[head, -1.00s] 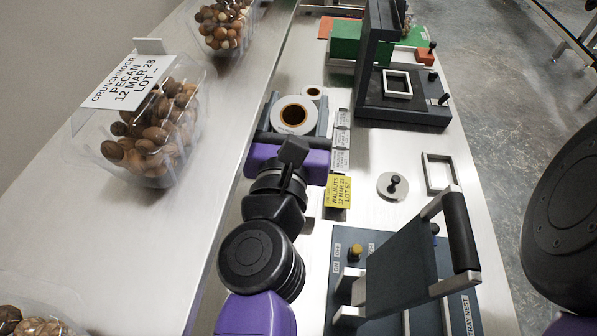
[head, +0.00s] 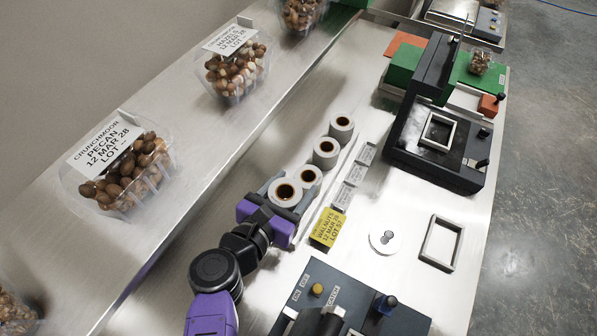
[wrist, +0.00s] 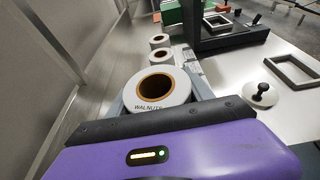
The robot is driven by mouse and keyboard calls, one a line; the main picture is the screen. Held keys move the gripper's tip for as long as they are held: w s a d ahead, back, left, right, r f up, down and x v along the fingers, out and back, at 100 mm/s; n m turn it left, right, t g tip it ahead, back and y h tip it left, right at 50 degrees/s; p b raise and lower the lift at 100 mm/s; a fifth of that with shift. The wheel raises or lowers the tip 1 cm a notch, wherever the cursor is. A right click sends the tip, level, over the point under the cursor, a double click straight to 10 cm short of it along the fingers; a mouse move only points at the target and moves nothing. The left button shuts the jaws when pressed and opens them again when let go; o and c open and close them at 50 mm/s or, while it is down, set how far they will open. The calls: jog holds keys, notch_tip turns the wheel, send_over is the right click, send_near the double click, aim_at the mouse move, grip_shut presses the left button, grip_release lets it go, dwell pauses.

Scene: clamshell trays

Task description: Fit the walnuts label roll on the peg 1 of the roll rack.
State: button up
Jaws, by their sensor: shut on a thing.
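The walnuts label roll (wrist: 152,102) is a white ring with a brown core and WALNUTS printed on its side. My gripper (head: 284,192) is shut on it, with one grey finger on either side. The roll is upright on its axis, core opening upward; I cannot tell whether it touches the table. The roll rack and its peg 1 cannot be made out with certainty. A yellow card (head: 328,228) reading WALNUTS 12 MAR 28 LOT 57 lies to the right of my gripper.
More white rolls (head: 326,152) stand in a line beyond my gripper, beside white cards (head: 354,174). A pale disc with a dark knob (head: 385,240), a pale square frame (head: 441,243) and a dark press (head: 436,146) are to the right. Filled clamshells (head: 124,178) line the left ledge.

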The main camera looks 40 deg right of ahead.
jog(key=shift+f, duration=2.15)
jog(key=shift+f+b, duration=1.85)
jog(key=shift+f, duration=0.05)
jog(key=o, duration=1.7)
jog(key=shift+r+p, duration=1.8)
jog(key=shift+r, duration=0.7)
